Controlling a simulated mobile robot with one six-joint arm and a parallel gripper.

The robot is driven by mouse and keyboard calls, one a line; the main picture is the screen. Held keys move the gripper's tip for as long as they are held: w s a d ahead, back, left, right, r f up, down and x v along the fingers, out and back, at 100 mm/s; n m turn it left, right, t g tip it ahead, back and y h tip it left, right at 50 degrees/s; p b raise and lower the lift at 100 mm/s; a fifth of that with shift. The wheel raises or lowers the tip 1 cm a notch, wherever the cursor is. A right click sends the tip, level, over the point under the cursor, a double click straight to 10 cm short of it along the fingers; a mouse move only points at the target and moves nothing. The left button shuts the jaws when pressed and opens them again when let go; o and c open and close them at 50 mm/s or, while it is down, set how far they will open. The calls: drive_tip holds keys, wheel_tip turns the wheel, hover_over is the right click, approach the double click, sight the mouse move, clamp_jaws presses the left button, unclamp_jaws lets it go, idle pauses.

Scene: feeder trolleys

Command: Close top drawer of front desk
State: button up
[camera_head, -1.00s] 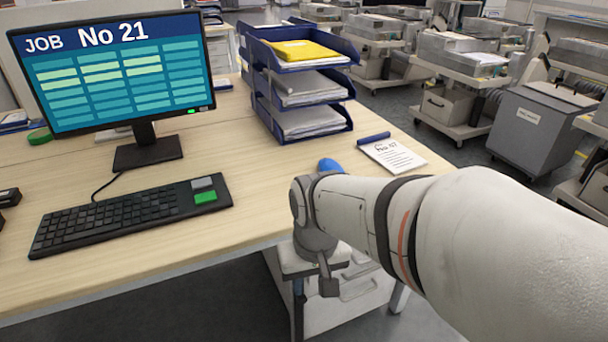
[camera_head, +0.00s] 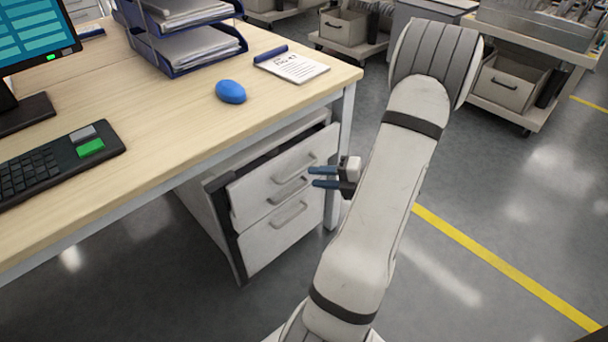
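The front desk (camera_head: 160,140) has a light wood top and fills the left side. Under its right end stands a light grey drawer cabinet (camera_head: 222,228) with several handles. Its top drawer (camera_head: 262,187) sticks out, and a dark gap shows behind the upper edge of its front. The lower drawer (camera_head: 265,240) sits further back and looks shut. My gripper (camera_head: 316,178) has two blue fingertips pointing left, apart from each other with nothing visible between them. They are by the right part of the top drawer front, near its handles. I cannot tell whether they touch it.
A blue mouse (camera_head: 230,92), a paper sheet (camera_head: 292,67), blue letter trays (camera_head: 190,45) and a keyboard (camera_head: 60,160) lie on the desk. A desk leg (camera_head: 346,125) stands right of the cabinet. Trolleys (camera_head: 530,60) stand behind. The floor to the right is open.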

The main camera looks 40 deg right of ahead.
sight(301, 172)
drive_tip(key=shift+w+a+f+m+t+h+b, duration=0.1)
drive_tip(key=shift+w+f+m+t+h+b, duration=0.1)
drive_tip(key=shift+w+f+m+b, duration=0.55)
drive_tip(key=shift+w+a+f+m+t+h+b, duration=0.15)
drive_tip(key=shift+w+b, duration=0.25)
drive_tip(key=shift+w, duration=0.8)
drive_tip(key=shift+w+a+f+m+t+h+b, duration=0.1)
drive_tip(key=shift+w+f+m+t+h+b, duration=0.15)
drive_tip(key=shift+w+f+m+b, duration=0.5)
drive_tip(key=shift+w+r+n, duration=0.2)
drive_tip(key=shift+r+n, duration=0.15)
drive_tip(key=shift+r, duration=0.05)
drive_tip(key=shift+c, duration=0.3)
clamp_jaws()
